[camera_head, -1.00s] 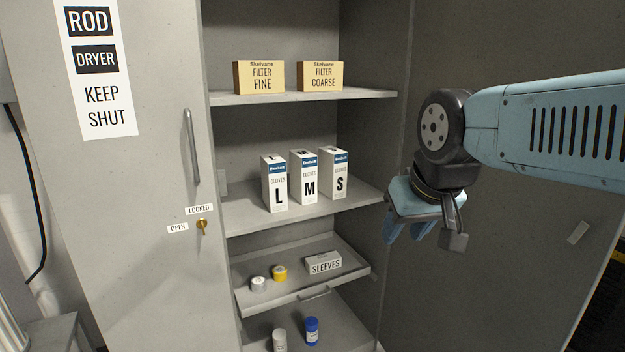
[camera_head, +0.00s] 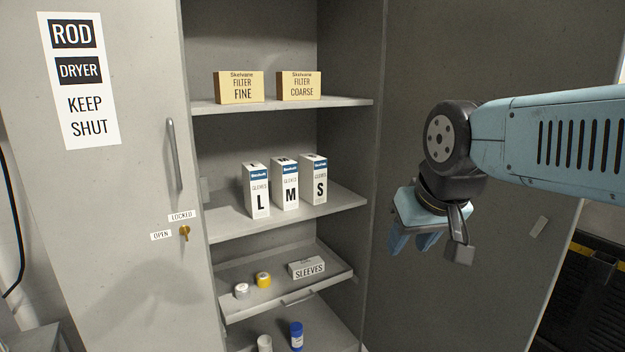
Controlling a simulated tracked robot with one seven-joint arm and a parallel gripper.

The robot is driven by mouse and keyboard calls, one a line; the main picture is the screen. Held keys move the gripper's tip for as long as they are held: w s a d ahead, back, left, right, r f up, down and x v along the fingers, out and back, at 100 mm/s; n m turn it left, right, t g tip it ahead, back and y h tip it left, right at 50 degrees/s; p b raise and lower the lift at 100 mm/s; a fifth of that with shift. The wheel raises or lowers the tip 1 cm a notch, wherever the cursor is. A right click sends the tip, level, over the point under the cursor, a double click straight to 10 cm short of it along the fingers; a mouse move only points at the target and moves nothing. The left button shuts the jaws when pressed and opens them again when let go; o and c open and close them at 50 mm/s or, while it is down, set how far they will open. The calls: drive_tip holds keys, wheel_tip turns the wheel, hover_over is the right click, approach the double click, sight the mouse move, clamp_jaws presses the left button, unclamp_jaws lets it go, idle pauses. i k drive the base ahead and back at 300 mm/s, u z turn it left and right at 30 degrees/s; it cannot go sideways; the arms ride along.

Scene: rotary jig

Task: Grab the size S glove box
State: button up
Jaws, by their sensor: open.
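The size S glove box (camera_head: 314,180) is a white upright carton with a blue band and a black S. It stands at the right end of a row on the middle shelf (camera_head: 300,215). The M box (camera_head: 285,185) stands close to its left, and the L box (camera_head: 257,190) is left of that. My gripper (camera_head: 412,244) hangs to the right of the shelf, in front of the right cabinet door. It points downward, open and empty, well apart from the boxes. The S box's front is unobstructed.
Filter boxes fine (camera_head: 239,88) and coarse (camera_head: 299,86) stand on the upper shelf (camera_head: 290,104). The left door (camera_head: 130,220) and right door (camera_head: 480,200) flank the opening.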

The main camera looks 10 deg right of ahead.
sight(312, 167)
drive_tip(key=i, duration=0.85)
drive_tip(key=u, duration=0.05)
